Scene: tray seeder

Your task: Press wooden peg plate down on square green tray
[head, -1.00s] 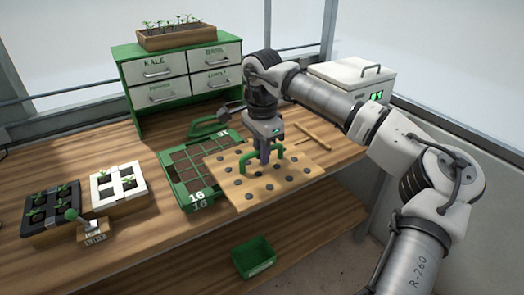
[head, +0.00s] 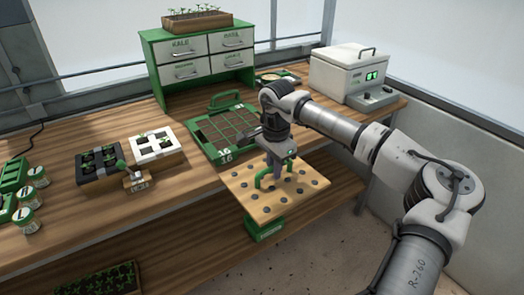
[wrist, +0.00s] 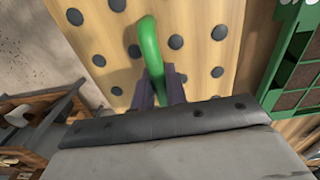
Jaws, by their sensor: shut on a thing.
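The wooden peg plate (head: 241,197), a pale square board with dark round pegs and a green loop handle (wrist: 150,48), hangs from my gripper (head: 277,172). The fingers, also in the wrist view (wrist: 166,88), are shut on the handle. In the head view the plate appears roughly level, in front of the bench edge. The square green tray (head: 199,141), marked 16, lies on the bench behind and left of the plate, with dark cells showing. Its green frame also shows at the right of the wrist view (wrist: 289,45). The plate and tray are apart.
A green bin (head: 265,231) is partly hidden below the plate. Black (head: 84,178) and white (head: 172,158) seedling trays stand to the left. A green drawer cabinet (head: 160,75) and white box (head: 335,75) stand behind. Several jars are at the far left.

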